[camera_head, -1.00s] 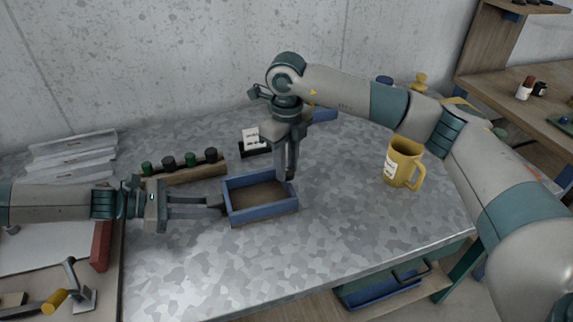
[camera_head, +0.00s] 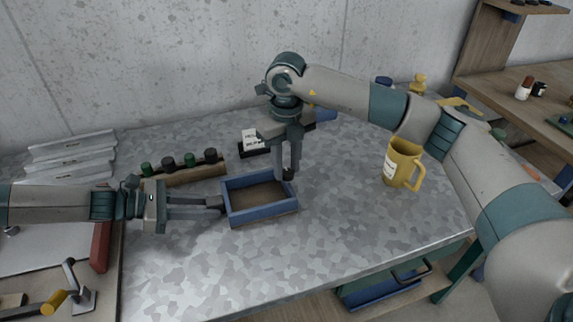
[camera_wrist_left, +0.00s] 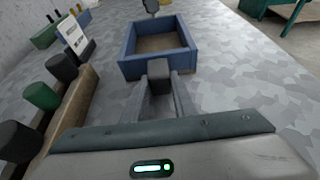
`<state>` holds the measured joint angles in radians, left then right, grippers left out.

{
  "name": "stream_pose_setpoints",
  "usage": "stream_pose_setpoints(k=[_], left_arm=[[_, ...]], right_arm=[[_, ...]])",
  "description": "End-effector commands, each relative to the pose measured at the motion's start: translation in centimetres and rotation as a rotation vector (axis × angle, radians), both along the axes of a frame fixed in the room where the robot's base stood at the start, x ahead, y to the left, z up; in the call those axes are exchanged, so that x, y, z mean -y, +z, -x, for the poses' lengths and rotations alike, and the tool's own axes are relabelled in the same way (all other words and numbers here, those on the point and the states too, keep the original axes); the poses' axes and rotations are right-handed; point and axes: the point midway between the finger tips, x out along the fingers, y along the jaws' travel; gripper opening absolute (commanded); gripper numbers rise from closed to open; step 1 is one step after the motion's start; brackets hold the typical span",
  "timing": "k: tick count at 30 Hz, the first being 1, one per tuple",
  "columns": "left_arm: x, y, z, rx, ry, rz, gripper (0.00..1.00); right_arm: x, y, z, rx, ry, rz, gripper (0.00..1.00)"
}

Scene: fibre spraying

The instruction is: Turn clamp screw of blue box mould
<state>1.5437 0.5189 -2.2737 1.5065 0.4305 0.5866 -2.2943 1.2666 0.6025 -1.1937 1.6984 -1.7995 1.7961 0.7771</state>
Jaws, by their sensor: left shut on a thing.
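The blue box mould (camera_head: 262,211) is an open rectangular frame with a brown floor, lying on the speckled grey table. My left gripper (camera_head: 217,203) comes in level from the left, shut on a small dark block at the mould's left wall. In the left wrist view, the dark block (camera_wrist_left: 158,75) sits between the fingertips, against the near wall of the mould (camera_wrist_left: 188,60). My right gripper (camera_head: 287,174) points down just beyond the mould's right back corner, at a small dark piece. Whether its fingers close on that piece is unclear. The clamp screw cannot be made out clearly.
A wooden rack (camera_head: 188,175) with dark and green knobs stands behind my left gripper, with a white card (camera_head: 251,138) nearby. A yellow mug (camera_head: 402,164) stands at right. A red block (camera_head: 101,245) lies at left. The table's front middle is clear.

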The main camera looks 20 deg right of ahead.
Motion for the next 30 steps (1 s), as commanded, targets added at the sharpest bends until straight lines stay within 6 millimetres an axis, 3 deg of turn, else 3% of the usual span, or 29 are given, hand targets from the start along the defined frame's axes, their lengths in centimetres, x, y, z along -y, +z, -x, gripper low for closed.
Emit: stream_pose_setpoints(k=[17, 30], left_arm=[[0.0, 0.0, 0.1, -0.002, 0.000, 0.000, 0.00], [0.0, 0.0, 0.0, -0.002, 0.000, 0.001, 0.00]], right_arm=[[0.0, 1.0, 0.0, 0.001, 0.001, 0.000, 0.44], [0.0, 7.9, -0.1, 0.002, 0.001, 0.000, 0.44]])
